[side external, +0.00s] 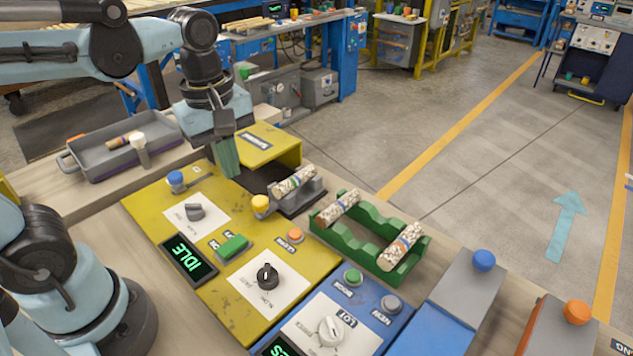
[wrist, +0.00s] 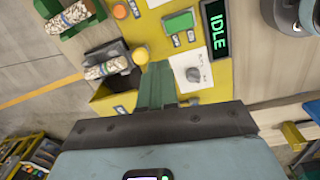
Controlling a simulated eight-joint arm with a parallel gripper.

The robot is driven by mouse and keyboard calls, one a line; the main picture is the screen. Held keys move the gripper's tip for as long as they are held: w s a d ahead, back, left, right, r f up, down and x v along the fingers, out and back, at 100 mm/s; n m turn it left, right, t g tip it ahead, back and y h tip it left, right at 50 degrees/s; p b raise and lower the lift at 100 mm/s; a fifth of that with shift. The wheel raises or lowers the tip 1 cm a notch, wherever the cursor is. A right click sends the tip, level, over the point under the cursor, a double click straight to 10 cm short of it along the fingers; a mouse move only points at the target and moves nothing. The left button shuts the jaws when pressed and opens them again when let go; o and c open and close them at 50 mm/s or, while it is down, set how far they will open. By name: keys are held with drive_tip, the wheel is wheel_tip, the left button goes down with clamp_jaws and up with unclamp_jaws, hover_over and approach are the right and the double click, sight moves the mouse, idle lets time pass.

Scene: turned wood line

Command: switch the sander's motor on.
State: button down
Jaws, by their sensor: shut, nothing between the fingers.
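The yellow sander panel (side external: 225,300) carries a dark display (side external: 188,259) that reads IDLE in green; it also shows in the wrist view (wrist: 215,30). A green rocker switch (side external: 232,247) with two small labels sits beside the display; it also shows in the wrist view (wrist: 179,23). A grey knob (side external: 195,212) sits on a white plate, also in the wrist view (wrist: 193,75). A black knob (side external: 267,275) is on another plate. My gripper (side external: 231,176) has green fingers, shut and empty, above the panel's far end between the blue and yellow knobs; fingers also show in the wrist view (wrist: 157,85).
A yellow knob (side external: 260,204), blue knob (side external: 175,178) and orange button (side external: 295,235) stand up from the panel. A turned piece (side external: 294,181) lies on a grey cradle. A green rack (side external: 370,240) holds two more. A blue panel (side external: 330,315) adjoins. A grey tray (side external: 128,150) stands left.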

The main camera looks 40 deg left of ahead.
sight(243, 236)
drive_tip(key=shift+s+r+n+g, duration=0.15)
drive_tip(key=shift+r+n+g, duration=0.2)
drive_tip(key=shift+n, duration=0.65)
drive_tip(key=shift+f, duration=0.1)
drive_tip(key=shift+f, duration=6.95)
drive_tip(key=shift+f, duration=0.1)
drive_tip(key=shift+f, duration=0.15)
drive_tip(key=shift+r, duration=0.85)
